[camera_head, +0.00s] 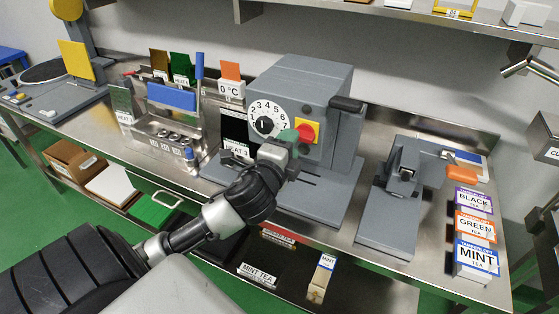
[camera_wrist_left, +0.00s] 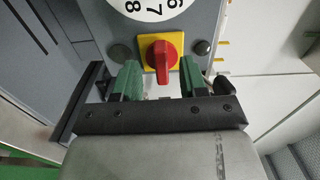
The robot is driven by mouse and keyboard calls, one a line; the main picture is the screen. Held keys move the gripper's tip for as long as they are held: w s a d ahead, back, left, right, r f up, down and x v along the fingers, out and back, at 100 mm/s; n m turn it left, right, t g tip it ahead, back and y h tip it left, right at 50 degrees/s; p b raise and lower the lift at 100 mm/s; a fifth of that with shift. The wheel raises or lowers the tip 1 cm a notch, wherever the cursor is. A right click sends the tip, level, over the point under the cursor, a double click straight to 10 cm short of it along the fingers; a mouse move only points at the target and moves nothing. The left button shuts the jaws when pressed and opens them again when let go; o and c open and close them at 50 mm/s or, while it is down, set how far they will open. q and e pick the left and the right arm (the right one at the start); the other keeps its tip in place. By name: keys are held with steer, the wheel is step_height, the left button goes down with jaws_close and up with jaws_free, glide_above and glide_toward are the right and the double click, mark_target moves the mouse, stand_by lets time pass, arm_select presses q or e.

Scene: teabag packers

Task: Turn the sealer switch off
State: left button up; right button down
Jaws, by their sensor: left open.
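The sealer (camera_head: 325,85) is a grey machine with a white numbered dial (camera_head: 255,112) on its front. Its switch is a red knob (camera_head: 306,132) on a yellow plate, right of the dial. In the left wrist view the red knob (camera_wrist_left: 162,58) stands just beyond and between the green fingertips, its bar looking nearly upright there. My left gripper (camera_head: 291,143) is right in front of the switch and partly covers it. In the left wrist view the gripper (camera_wrist_left: 160,80) is open and empty. I cannot tell whether a finger touches the knob. My right gripper is out of view.
A grey device (camera_head: 405,170) stands right of the sealer, with BLACK, GREEN and MINT tea boxes (camera_head: 478,262) at the table's right. A rack with a blue panel (camera_head: 171,97) stands left. A black-handled lever (camera_head: 347,104) juts from the sealer's upper right.

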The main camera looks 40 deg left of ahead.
arm_select(q)
steer(key=b+v, duration=0.1)
steer(key=v, duration=0.5)
steer(key=shift+s, duration=0.35)
steer(key=shift+d, duration=0.1)
